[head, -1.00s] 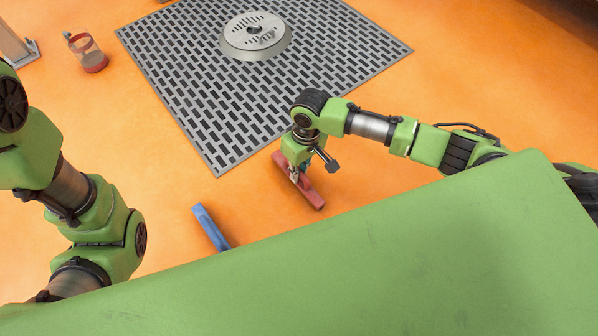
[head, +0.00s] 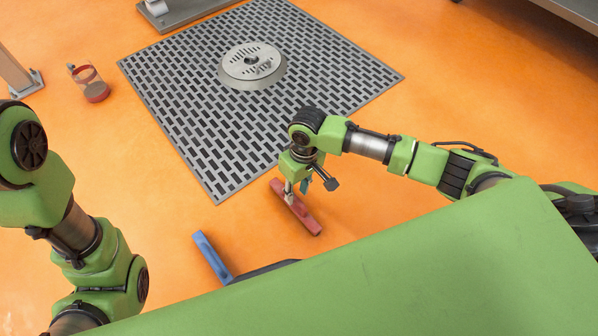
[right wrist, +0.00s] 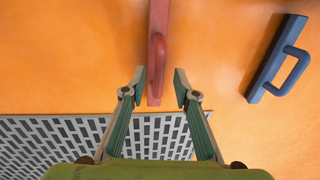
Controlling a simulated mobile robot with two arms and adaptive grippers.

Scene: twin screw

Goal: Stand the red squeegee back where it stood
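The red squeegee (head: 307,222) is on the orange floor just off the near corner of the metal grate. In the right wrist view, the squeegee (right wrist: 158,25) runs up the picture, and its darker red handle part (right wrist: 156,65) reaches toward my gripper. My right gripper (head: 296,189) is above the squeegee. In the right wrist view its fingers (right wrist: 159,88) are spread to either side of the red handle, with orange floor visible in both gaps. The left arm is in the head view at left, but its gripper is out of view.
A blue squeegee (head: 210,256) lies flat to the left of the red one; it also shows in the right wrist view (right wrist: 277,60). The grate (head: 200,130) has a round drain cover (head: 252,66).

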